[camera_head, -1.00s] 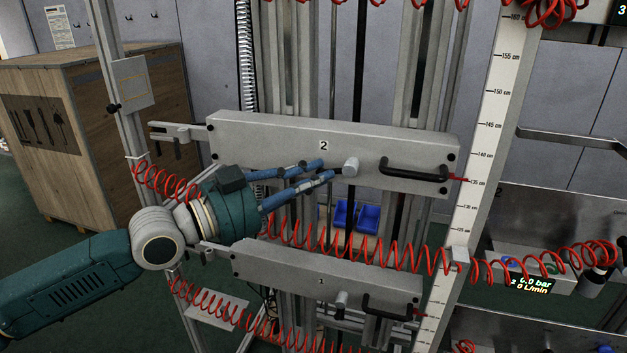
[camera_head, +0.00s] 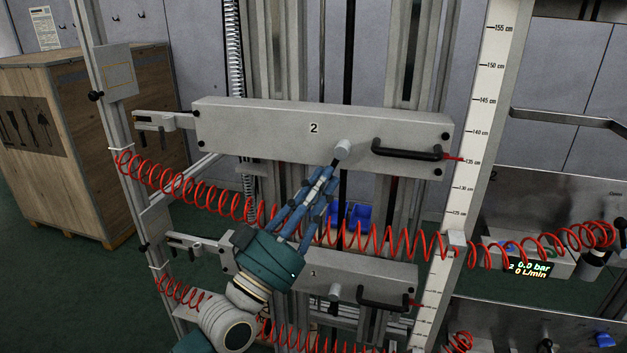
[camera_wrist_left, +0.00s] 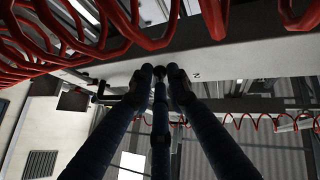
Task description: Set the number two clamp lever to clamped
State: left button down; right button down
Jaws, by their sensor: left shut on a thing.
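The grey number two beam (camera_head: 260,128) runs across the upper middle of the head view, marked "2". Its clamp lever (camera_head: 335,161) has a pale round hub (camera_head: 342,149) on the beam's lower edge. The lever points steeply down and slightly left from the hub, mostly hidden by fingers. My left gripper (camera_head: 326,175), with blue fingers, comes up from below and is shut on this lever. In the left wrist view, the fingertips (camera_wrist_left: 160,73) meet around a dark piece in front of the beam (camera_wrist_left: 235,62). My right gripper is not in view.
A black handle (camera_head: 407,150) sits on the beam right of the hub. The number one beam (camera_head: 380,268) lies below, partly behind my left arm. Red coiled hoses (camera_head: 390,240) cross around the gripper. A height scale (camera_head: 484,120) stands at right, a wooden crate (camera_head: 130,130) at left.

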pick_arm(q)
jog(key=n+t, duration=0.1)
jog(key=d+n+t+y, duration=0.1)
jog(key=n, duration=0.1)
jog(key=f+n+y, duration=0.1)
jog(key=shift+s+d+f+n+t, duration=0.1)
jog(key=shift+d+n+t, duration=0.2)
jog(key=shift+t, duration=0.1)
jog(key=shift+s+d+n+t+y, duration=0.1)
jog(key=shift+d+n+t+y, duration=0.25)
jog(key=shift+n+y, duration=0.5)
jog(key=shift+s+d+n+t+y, duration=0.1)
jog(key=shift+n+t+y, duration=0.45)
jog(key=shift+n, duration=0.8)
jog(key=shift+d, duration=0.1)
jog(key=c, duration=1.7)
grip_release()
jog(key=shift+w+d, duration=0.1)
jog(key=v, duration=1.2)
